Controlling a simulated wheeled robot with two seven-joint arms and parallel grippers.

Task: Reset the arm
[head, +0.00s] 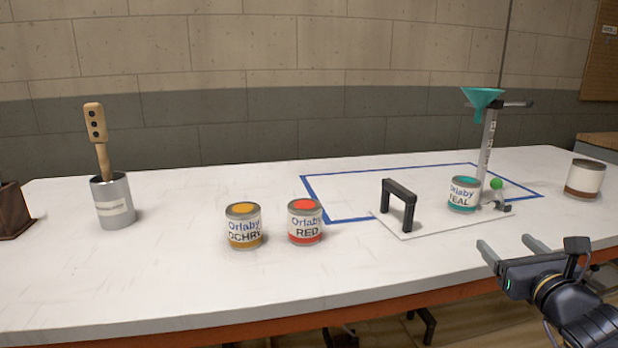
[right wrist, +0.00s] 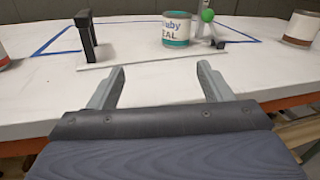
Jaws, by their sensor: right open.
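My right gripper (head: 512,248) is open and empty. It is at the front right edge of the table, in front of the white board and apart from every can. In the right wrist view its two fingers (right wrist: 160,88) are spread wide with only tabletop between them. The teal can (head: 463,194) stands upright on the white board, below the teal funnel (head: 482,97); it also shows in the right wrist view (right wrist: 176,31). The ochre can (head: 243,226) and the red can (head: 305,221) stand side by side at the table's front middle. My left gripper is in neither view.
A black arch (head: 399,201) and the funnel stand (head: 488,145) with a green ball (head: 496,184) are on the board (head: 420,229). A brown-banded can (head: 585,179) stands far right. A metal pot (head: 113,205) with a wooden-handled tool (head: 97,140) stands left. The table's left front is clear.

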